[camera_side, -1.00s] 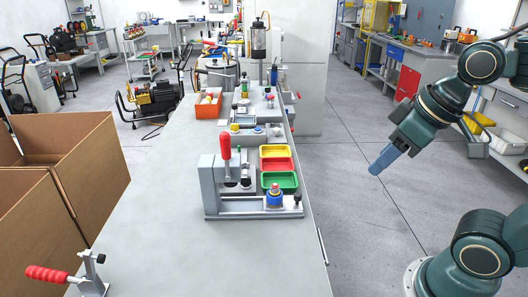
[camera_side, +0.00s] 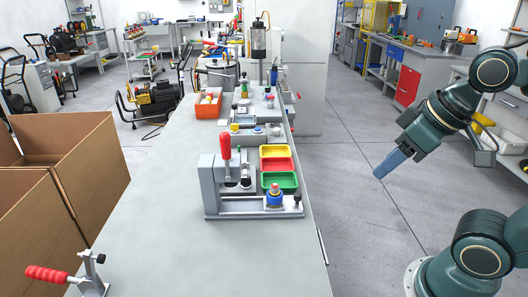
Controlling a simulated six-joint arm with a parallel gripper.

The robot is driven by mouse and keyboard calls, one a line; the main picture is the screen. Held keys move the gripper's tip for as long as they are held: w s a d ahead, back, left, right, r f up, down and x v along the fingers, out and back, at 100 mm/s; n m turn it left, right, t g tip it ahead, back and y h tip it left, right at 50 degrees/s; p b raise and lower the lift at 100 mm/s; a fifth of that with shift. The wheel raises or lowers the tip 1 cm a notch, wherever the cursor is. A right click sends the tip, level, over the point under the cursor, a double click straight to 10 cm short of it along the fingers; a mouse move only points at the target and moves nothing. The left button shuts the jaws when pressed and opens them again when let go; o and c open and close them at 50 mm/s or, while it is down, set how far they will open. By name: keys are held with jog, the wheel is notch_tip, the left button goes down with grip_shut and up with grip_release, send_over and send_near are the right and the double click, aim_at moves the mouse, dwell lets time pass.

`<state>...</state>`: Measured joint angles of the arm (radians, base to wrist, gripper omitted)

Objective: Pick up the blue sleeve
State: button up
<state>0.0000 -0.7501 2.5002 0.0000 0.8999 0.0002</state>
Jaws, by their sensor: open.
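My gripper (camera_side: 380,173) has blue-grey fingers and hangs tilted down and left over the floor, to the right of the bench. It is well apart from the sleeve, open, and I see nothing in it. The gap between the fingers is hard to make out from this side.
The fixture's red-handled lever (camera_side: 225,147) stands upright left of the sleeve. Yellow, red and green trays (camera_side: 279,181) lie just behind the sleeve. A red-handled clamp (camera_side: 48,275) is at the front left, beside cardboard boxes (camera_side: 85,165). The front bench top is clear.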

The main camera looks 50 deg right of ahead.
dwell(0.4)
jog(key=o, duration=0.6)
jog(key=shift+c, duration=0.2)
jog(key=shift+w, duration=0.1)
